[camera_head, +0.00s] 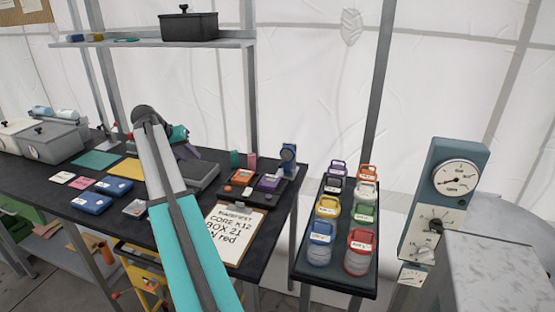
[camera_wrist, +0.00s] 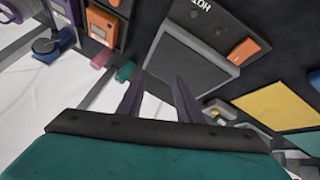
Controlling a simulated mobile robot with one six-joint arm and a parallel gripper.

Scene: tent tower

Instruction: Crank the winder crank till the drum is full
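No part is clearly recognisable as the winder crank or its drum. A small blue upright device (camera_head: 288,158) stands at the table's right end and may be the winder; a blue round-based piece with a dark post (camera_wrist: 48,46) in the wrist view may be the same device. My gripper (camera_wrist: 158,95) shows two dark fingers spread apart with nothing between them. In the head view my arm partly hides the gripper, which is above the table, left of the blue device.
The dark table (camera_head: 130,165) also holds an orange device (camera_head: 240,178), a purple one (camera_head: 269,183), a clipboard (camera_head: 236,236) and blue boxes (camera_head: 92,203). Right of it stand a rack of coloured jars (camera_head: 321,243) and a gauge panel (camera_head: 440,200). A shelf (camera_head: 120,43) hangs behind.

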